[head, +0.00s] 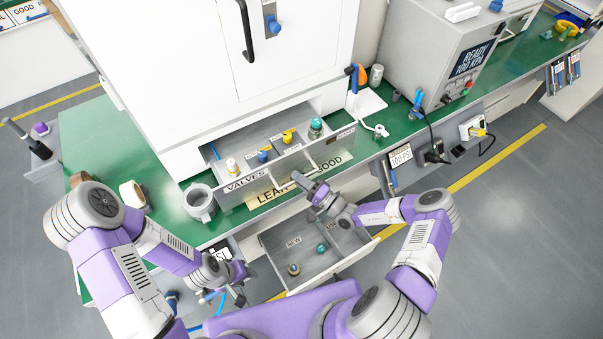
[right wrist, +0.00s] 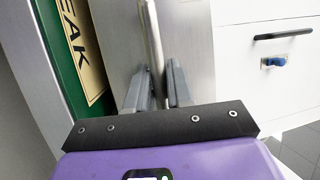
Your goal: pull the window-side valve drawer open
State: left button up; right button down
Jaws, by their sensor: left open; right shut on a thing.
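The valve drawer (head: 244,181), labelled VALVES, stands open under the white cabinet, with several small valves in its compartments. My right gripper (head: 300,180) is at the drawer's front. In the right wrist view its fingers (right wrist: 156,88) are shut on a thin pale metal strip (right wrist: 152,40); it looks like part of the drawer front, but I cannot tell whether it is a handle or the panel edge. My left gripper (head: 239,284) is open and empty, low in front of the bench and left of a lower drawer.
A lower grey drawer (head: 335,266), marked NEW, is open below with two valves inside. The yellow LEAK/GOOD strip (head: 262,197) lies on the green bench (head: 165,219). Tape rolls (head: 200,202) stand at left. A grey machine (head: 428,50) with a display stands at right.

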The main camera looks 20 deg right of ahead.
jog(key=c, duration=1.1)
grip_release()
jog(key=v, duration=0.7)
jog(key=shift+s+d+p, duration=0.2)
jog(key=shift+s+p, duration=0.05)
jog(key=shift+p, duration=0.05)
